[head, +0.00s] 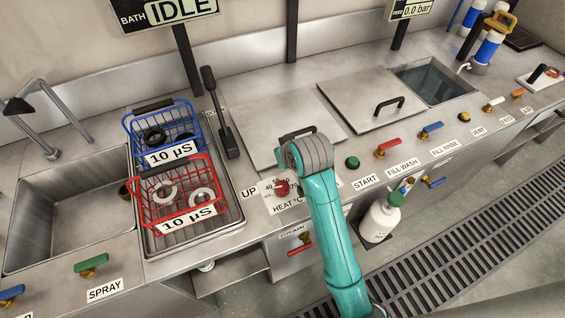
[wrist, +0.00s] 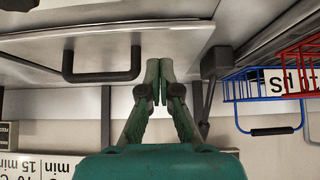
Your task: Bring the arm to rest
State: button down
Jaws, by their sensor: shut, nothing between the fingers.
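My gripper (wrist: 158,68) shows in the wrist view with its green fingers brought together at the tips and nothing between them. In the head view my teal arm rises from the bottom edge over the counter front, bent at a grey joint near the left lid. The gripper itself cannot be made out there. The wrist view shows a dark lid handle (wrist: 100,64) left of the fingers and a grey upright lever (wrist: 212,72) close on their right. Whether the fingers touch anything is unclear, but they appear free.
A blue basket (head: 162,130) and a red basket (head: 176,195) stand in a tray left of the lever (head: 220,115). Steel lids (head: 350,105) and an open bath (head: 432,82) lie right. Knobs and valves line the counter's front. A white bottle (head: 380,218) stands below.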

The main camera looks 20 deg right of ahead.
jog(key=v, duration=0.9)
jog(key=shift+s+f, duration=0.3)
jog(key=shift+f, duration=0.05)
jog(key=shift+s, duration=0.1)
